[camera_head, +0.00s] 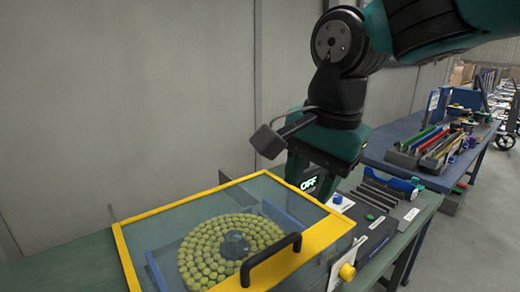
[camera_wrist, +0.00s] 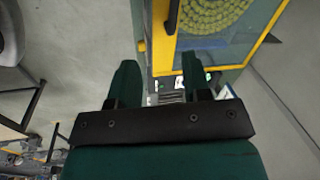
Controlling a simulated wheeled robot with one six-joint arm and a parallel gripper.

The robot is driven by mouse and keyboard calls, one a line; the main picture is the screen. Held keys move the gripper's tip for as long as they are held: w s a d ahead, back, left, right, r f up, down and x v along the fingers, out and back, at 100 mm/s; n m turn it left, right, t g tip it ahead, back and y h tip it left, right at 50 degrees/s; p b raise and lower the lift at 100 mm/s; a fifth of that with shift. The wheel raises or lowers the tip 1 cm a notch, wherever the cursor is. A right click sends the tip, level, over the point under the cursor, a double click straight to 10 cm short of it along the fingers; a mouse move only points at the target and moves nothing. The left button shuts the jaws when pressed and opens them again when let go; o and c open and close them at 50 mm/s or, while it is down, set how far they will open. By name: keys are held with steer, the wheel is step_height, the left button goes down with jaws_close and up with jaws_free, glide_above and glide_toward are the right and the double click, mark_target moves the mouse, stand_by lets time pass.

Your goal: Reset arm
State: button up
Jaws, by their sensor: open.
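The display and nearby controls show partly between and beyond the fingers. Whether the fingertips touch the device cannot be told.
The clear box (camera_head: 123,250) has a black handle (camera_head: 271,262) and holds rings of small yellow-green pieces (camera_head: 225,245). A blue button (camera_head: 337,198) and a yellow knob (camera_head: 347,272) are near it. A second workbench (camera_head: 400,160) carries tool bins. A grey wall stands behind; floor shows at right.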

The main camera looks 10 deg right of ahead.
steer(key=s+d+f+n+g+y, duration=0.1)
steer(key=s+d+f+n+y, duration=0.1)
steer(key=s+f+n, duration=0.5)
steer(key=shift+s+d+f+n+g+y, duration=0.15)
steer(key=shift+s+d+n+g+y, duration=0.2)
steer(key=shift+s+n, duration=3.2)
steer(key=shift+w+a+n, duration=0.1)
steer(key=shift+w+n, duration=1.05)
steer(key=shift+w, duration=0.05)
